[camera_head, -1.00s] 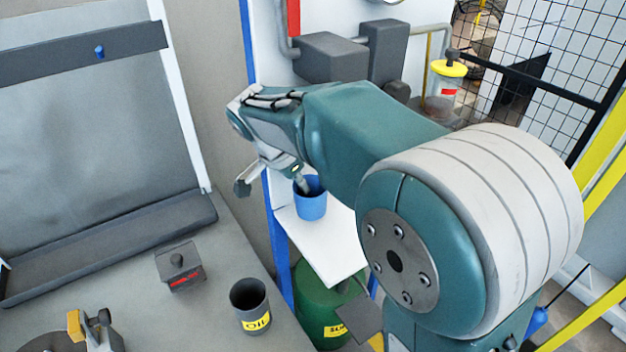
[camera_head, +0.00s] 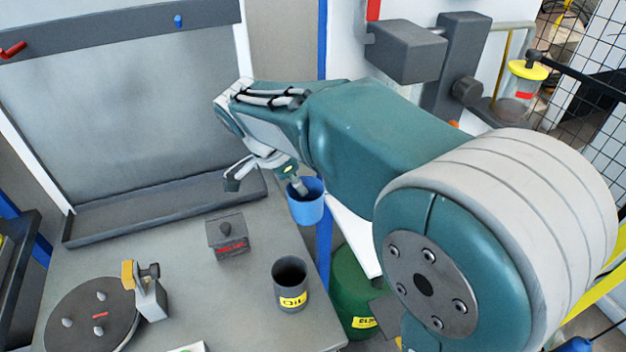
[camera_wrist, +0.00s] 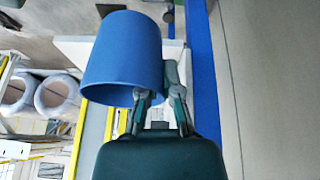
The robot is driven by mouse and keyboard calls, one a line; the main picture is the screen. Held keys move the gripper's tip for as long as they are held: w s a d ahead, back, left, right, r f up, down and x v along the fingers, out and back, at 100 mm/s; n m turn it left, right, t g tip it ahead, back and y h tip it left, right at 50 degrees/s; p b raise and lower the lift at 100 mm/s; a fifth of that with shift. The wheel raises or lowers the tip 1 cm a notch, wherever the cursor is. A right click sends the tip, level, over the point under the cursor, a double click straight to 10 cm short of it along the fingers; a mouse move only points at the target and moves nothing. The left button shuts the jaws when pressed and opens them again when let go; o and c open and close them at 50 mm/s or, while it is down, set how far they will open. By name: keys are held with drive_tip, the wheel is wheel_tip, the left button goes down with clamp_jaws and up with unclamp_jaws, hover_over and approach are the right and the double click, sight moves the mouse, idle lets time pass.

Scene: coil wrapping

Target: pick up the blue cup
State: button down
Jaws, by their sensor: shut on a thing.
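The blue cup (camera_head: 306,207) is off any surface in the head view, near the right edge of the grey table. It hangs from my gripper (camera_head: 296,187), with one finger reaching into the cup's mouth. In the wrist view the cup (camera_wrist: 122,58) fills the upper middle, and my gripper (camera_wrist: 160,98) is shut on its wall. One finger is at the cup's open end and the other is beside its outer side. Part of the cup's rim is hidden by the finger in the head view.
On the grey table (camera_head: 190,300) stand a dark oil cup (camera_head: 290,285), a small dark box with a knob (camera_head: 228,238) and a round turntable (camera_head: 92,318). A green drum (camera_head: 352,290) and a white shelf (camera_head: 352,232) lie to the right.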

drive_tip(key=shift+s+a, duration=0.15)
drive_tip(key=shift+a, duration=0.4)
drive_tip(key=shift+s+a, duration=0.15)
drive_tip(key=shift+a, duration=0.4)
idle(1.0)
